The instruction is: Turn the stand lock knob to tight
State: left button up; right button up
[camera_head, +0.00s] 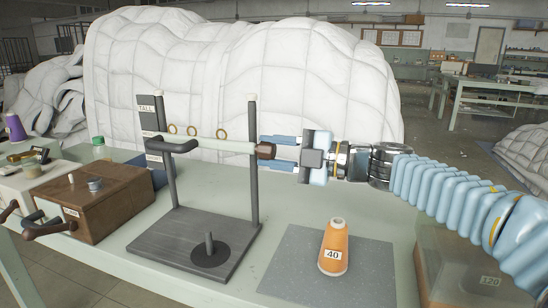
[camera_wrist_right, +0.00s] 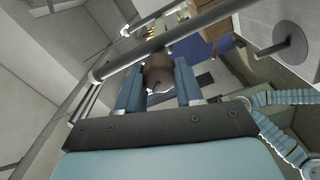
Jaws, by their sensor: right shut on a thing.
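The thread stand has a dark base (camera_head: 165,240), two dark posts (camera_head: 253,165) and a pale crossbar (camera_head: 222,146) with small rings on top. The brown lock knob (camera_head: 266,151) sits at the right end of the crossbar, beside the right post. My right gripper (camera_head: 272,152) comes in from the right and is shut on the knob. In the right wrist view, the knob (camera_wrist_right: 159,72) lies between the two blue fingers (camera_wrist_right: 159,88), with a dark mark on its face. I cannot read whether the knob is tight. My left gripper is not in view.
An orange thread cone (camera_head: 335,250) marked 40 stands on a grey mat (camera_head: 380,275) at the front. A clear box (camera_head: 450,275) marked 120 is at right, below my arm. A wooden box (camera_head: 105,200) is at left. White duvet heaps (camera_head: 240,75) rise behind.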

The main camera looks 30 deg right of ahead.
jog(key=shift+n, duration=0.6)
jog(key=o, duration=1)
jog(key=shift+b, duration=0.3)
jog(key=v, duration=0.7)
jog(key=shift+s+d, duration=0.15)
jog(key=shift+s, duration=0.1)
